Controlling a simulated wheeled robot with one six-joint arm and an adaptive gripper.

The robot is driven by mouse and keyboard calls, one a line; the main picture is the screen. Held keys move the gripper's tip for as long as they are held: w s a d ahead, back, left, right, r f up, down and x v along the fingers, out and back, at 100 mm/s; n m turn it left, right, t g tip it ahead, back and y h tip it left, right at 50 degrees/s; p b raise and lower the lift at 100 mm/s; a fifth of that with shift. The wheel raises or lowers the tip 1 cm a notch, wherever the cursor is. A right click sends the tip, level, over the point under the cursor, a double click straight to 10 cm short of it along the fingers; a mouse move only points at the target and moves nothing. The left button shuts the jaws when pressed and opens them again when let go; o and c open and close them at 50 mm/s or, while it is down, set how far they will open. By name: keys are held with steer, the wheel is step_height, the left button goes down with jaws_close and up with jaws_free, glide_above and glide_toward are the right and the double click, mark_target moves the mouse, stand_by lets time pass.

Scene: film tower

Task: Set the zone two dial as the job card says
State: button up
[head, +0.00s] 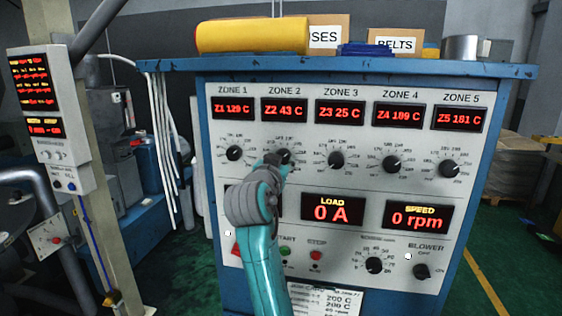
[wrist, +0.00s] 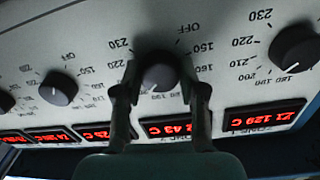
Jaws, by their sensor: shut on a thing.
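The zone two dial (wrist: 160,70) is a dark round knob on the light grey panel, in the upper middle of the wrist view, where the scene is upside down. My gripper (wrist: 160,88) is shut on it, one finger on each side. Its pointer mark cannot be clearly read. In the head view, my gripper (head: 279,160) and arm partly cover this dial and its scale. The ZONE 2 display (head: 284,110) reads Z2 43 C. The job card (head: 338,301) is a white sheet low on the panel; two lines reading 200 C show, the rest is cut off or blurred.
The zone one dial (head: 235,153) and zone three dial (head: 336,160) stand close on either side. Below are the LOAD display (head: 333,209) reading 0 A, a START button (head: 285,251) and a red STOP button (head: 316,255). A yellow roll (head: 252,36) lies on the cabinet top.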

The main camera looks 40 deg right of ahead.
steer(key=shift+f, duration=0.15)
steer(key=o, duration=1.1)
steer(key=shift+o, duration=0.2)
steer(key=v, duration=1.2)
